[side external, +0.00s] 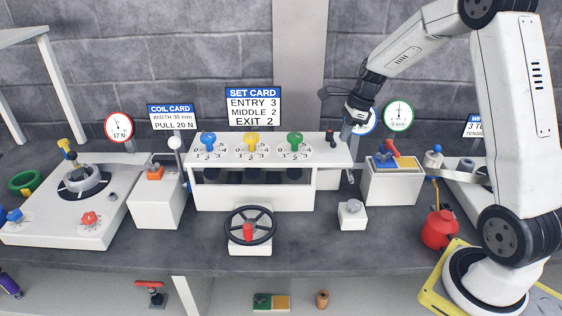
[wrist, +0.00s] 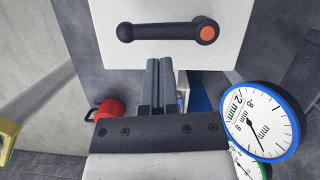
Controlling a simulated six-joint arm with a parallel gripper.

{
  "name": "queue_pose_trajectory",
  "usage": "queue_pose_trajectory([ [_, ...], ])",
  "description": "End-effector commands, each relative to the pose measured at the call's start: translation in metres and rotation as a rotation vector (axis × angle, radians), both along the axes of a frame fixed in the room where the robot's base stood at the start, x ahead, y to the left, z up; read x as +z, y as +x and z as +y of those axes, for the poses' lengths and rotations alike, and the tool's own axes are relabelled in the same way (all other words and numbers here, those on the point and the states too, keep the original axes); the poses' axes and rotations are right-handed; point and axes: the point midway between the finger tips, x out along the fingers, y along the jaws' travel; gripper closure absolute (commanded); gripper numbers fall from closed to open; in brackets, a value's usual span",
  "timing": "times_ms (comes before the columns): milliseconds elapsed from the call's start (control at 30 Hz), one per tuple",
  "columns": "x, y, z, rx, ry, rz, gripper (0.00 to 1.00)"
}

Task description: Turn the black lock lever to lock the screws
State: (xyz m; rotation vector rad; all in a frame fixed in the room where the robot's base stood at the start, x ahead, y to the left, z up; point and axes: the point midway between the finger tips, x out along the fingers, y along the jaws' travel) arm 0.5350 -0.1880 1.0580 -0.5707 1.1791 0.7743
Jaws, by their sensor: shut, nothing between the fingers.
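The black lock lever (side external: 332,138) stands at the right end of the white rack's top (side external: 320,155). In the wrist view the lever (wrist: 160,32) lies crosswise, with an orange cap on its right end. Blue (side external: 208,139), yellow (side external: 251,140) and green (side external: 295,139) screw knobs stand on numbered scales to its left. My gripper (side external: 346,137) is just right of the lever, pointing down. In the wrist view its closed fingers (wrist: 159,62) end a little below the lever in the picture, with nothing between them; a gap shows there.
A set card (side external: 253,106) stands behind the rack. A blue-rimmed gauge (wrist: 262,122) is close to my gripper. A handwheel (side external: 250,226) is in front, and a white box with blue and red parts (side external: 393,188) stands right of the rack. A red can (side external: 439,229) is farther right.

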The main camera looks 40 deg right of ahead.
Motion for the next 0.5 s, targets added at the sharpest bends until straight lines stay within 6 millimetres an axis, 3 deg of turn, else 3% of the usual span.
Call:
queue_pose_trajectory([
  [333,0.009,-0.027,-0.028,-0.003,0.001,-0.001,1.00],
  [500,0.039,-0.031,-0.033,0.001,-0.002,-0.004,1.00],
])
